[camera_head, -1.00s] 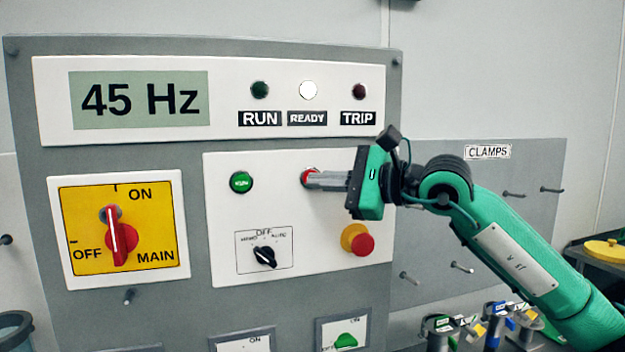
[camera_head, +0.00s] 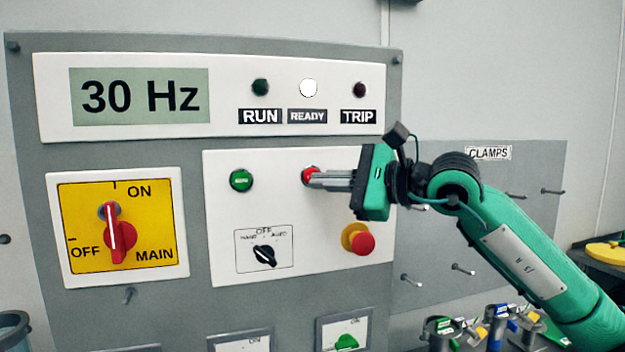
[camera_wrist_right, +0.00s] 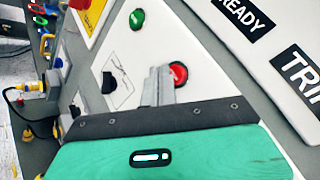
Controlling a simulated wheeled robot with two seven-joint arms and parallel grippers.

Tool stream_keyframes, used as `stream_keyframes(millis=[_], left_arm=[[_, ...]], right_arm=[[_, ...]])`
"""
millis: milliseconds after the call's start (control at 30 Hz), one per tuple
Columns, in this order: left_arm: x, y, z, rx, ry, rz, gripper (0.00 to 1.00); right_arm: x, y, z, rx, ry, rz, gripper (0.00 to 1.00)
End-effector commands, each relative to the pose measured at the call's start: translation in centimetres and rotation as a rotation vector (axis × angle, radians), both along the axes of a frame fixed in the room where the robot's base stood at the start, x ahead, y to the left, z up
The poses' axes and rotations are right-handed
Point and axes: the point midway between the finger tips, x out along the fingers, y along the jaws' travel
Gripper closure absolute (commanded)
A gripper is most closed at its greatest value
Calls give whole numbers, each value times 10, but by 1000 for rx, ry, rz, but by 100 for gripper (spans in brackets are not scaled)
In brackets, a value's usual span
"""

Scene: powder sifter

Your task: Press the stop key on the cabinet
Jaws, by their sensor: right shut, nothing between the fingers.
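The red stop key (camera_head: 308,175) is a round button on the white control plate of the grey cabinet (camera_head: 300,310), right of the green button (camera_head: 241,180). My right gripper (camera_head: 312,180) is shut and empty, its fingertips at the stop key and covering part of it in the head view. In the right wrist view the red stop key (camera_wrist_right: 178,74) shows just beside the shut fingertips (camera_wrist_right: 160,72). I cannot tell whether they touch it. The display (camera_head: 139,96) reads 30 Hz. The READY lamp (camera_head: 308,88) is lit white; the RUN and TRIP lamps are dark. My left gripper is not in view.
A red mushroom button on a yellow base (camera_head: 359,240) sits below my right gripper. A black selector knob (camera_head: 265,255) and the red-handled main switch (camera_head: 118,235) are to the left. A pegboard marked CLAMPS (camera_head: 490,230) stands behind my right arm.

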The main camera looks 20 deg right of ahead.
Motion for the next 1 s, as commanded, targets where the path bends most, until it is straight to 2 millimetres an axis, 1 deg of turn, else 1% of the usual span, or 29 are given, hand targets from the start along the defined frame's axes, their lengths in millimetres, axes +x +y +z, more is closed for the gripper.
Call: stream_keyframes(millis=[167,400,600,733,1000], left_arm=[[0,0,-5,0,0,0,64],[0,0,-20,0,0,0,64],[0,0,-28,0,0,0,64],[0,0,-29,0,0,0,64],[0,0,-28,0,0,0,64]], right_arm=[[-5,0,-1,0,-2,0,100],[-29,-1,-3,0,-3,1,100],[-46,-2,-2,0,-2,0,100],[-50,-2,-1,-1,-1,0,100],[-50,-2,0,0,0,0,100]])
